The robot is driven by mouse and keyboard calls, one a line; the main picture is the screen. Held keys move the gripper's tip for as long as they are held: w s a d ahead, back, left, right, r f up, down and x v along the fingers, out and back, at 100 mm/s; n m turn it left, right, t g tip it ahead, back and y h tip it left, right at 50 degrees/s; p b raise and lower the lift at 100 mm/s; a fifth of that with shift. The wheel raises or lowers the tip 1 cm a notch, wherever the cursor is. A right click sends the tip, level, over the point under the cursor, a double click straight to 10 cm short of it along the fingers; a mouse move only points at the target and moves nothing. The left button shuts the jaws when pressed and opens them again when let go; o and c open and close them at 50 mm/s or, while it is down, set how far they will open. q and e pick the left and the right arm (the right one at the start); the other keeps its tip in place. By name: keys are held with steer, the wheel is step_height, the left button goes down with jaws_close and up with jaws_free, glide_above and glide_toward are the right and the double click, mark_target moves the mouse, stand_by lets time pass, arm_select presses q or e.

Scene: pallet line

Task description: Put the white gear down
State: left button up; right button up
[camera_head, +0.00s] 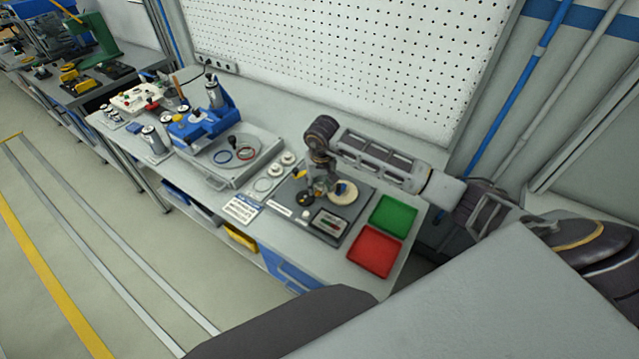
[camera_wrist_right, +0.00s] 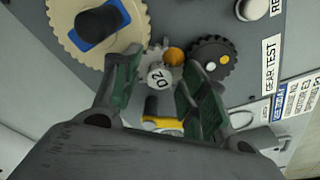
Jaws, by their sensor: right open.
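My right gripper (camera_head: 323,188) is open just above the dark gear test board (camera_head: 336,240) on the bench; its fingers also show in the right wrist view (camera_wrist_right: 160,74). A large cream gear (camera_wrist_right: 66,42) with a blue centre lies on the left, and a black gear (camera_wrist_right: 212,50) on the right. My left gripper is not in view.
An orange knob (camera_wrist_right: 174,56) sits close to the small gear. A green tray (camera_head: 393,216) and a red tray (camera_head: 375,250) are at the bench's right end. A blue machine (camera_head: 204,127) and a grey tray with rings (camera_head: 232,168) stand to the left.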

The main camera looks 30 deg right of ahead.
mark_target(320, 192)
steer(key=shift+r, duration=0.1)
steer(key=shift+r, duration=0.25)
step_height(320, 192, up, 11)
steer(key=s+b, duration=0.1)
steer(key=b, duration=0.1)
steer(key=shift+s+a+r, duration=0.2)
steer(key=shift+w+r, duration=0.1)
steer(key=shift+c, duration=0.4)
stand_by(1.2)
